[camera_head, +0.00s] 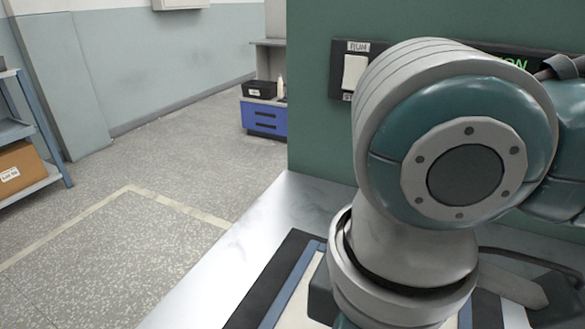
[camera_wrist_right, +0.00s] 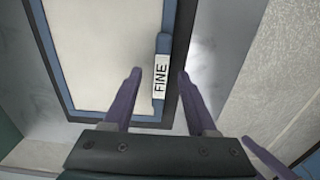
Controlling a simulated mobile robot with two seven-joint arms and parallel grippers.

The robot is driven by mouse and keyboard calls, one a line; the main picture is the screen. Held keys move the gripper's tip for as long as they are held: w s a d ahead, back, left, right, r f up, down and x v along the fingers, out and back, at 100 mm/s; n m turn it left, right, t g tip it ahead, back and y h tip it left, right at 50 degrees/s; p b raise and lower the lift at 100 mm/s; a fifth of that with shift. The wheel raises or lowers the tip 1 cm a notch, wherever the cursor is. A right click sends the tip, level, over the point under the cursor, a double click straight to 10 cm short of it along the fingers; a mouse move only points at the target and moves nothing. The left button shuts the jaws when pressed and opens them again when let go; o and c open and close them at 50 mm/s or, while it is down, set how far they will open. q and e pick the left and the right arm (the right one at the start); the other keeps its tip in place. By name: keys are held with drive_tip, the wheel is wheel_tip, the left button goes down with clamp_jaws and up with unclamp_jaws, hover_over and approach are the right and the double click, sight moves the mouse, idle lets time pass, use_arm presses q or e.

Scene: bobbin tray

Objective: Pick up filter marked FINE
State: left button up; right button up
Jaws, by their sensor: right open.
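The filter marked FINE is a flat cream panel (camera_wrist_right: 100,50) with a blue frame, lying inside a dark surround. Its white FINE label (camera_wrist_right: 160,76) is on the blue rim at the panel's right side in the right wrist view. My right gripper (camera_wrist_right: 159,72) is open, with its two purple fingers on either side of the label in the picture. Whether the fingers touch the rim cannot be told. My left gripper is not in view.
A metal worktop (camera_head: 245,235) surrounds the dark border. A green machine wall with a RUN switch (camera_head: 354,72) rises behind it. Open floor (camera_head: 130,240) lies to the left. A blue shelf with a cardboard box (camera_head: 20,168) stands at far left, and a blue drawer unit (camera_head: 264,118) at the back.

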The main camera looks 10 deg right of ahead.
drive_tip(key=shift+f, duration=0.35)
drive_tip(key=shift+c, duration=0.4)
clamp_jaws()
